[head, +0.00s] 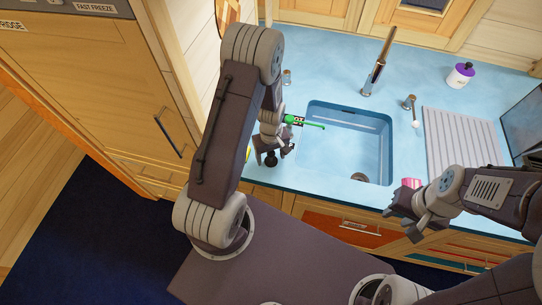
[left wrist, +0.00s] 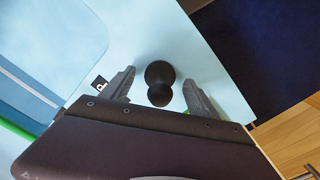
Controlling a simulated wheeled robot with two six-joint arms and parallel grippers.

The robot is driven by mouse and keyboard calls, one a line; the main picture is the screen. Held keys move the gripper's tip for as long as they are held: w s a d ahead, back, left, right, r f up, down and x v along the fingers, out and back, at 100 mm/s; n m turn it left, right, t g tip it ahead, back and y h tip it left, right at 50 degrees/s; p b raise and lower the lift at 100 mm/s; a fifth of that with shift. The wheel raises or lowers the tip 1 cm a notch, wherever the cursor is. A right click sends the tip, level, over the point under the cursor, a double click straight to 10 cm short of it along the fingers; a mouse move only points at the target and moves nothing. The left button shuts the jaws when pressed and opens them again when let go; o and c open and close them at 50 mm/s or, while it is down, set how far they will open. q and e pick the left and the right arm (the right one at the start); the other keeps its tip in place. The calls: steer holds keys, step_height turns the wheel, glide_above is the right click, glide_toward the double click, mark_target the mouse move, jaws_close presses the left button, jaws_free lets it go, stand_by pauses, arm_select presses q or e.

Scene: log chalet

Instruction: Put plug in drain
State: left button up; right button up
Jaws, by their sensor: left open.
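The black, rounded plug (head: 270,158) stands on the blue counter left of the sink (head: 345,135). In the left wrist view the plug (left wrist: 159,74) shows between the two fingers of my left gripper (left wrist: 160,80), which are apart, with a gap on either side of it. In the head view my left gripper (head: 272,150) is over the counter by the plug. The dark round drain (head: 359,177) is in the sink floor near its front edge, partly cut off by the sink wall. My right gripper (head: 408,218) is by the counter's front edge; its finger gap is unclear.
A pink item (head: 411,183) is near my right gripper. A ribbed drainboard (head: 462,135) and a white-purple bottle (head: 461,75) are at the right.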

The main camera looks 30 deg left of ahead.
arm_select(q)
steer(key=shift+w, duration=0.1)
steer(key=shift+d+r, duration=0.1)
steer(key=c, duration=1.5)
steer(key=shift+o, duration=0.2)
steer(key=r, duration=0.2)
steer(key=d+r+b, duration=0.1)
steer(key=r, duration=0.1)
steer(key=shift+w+r, duration=0.2)
steer(key=w+d+r+b, duration=0.1)
steer(key=w+d+r, duration=0.2)
steer(key=d+r, duration=0.3)
steer(key=d, duration=0.3)
steer(key=shift+w+d+r+b, duration=0.3)
steer(key=shift+w+d, duration=0.05)
steer(key=shift+w, duration=0.05)
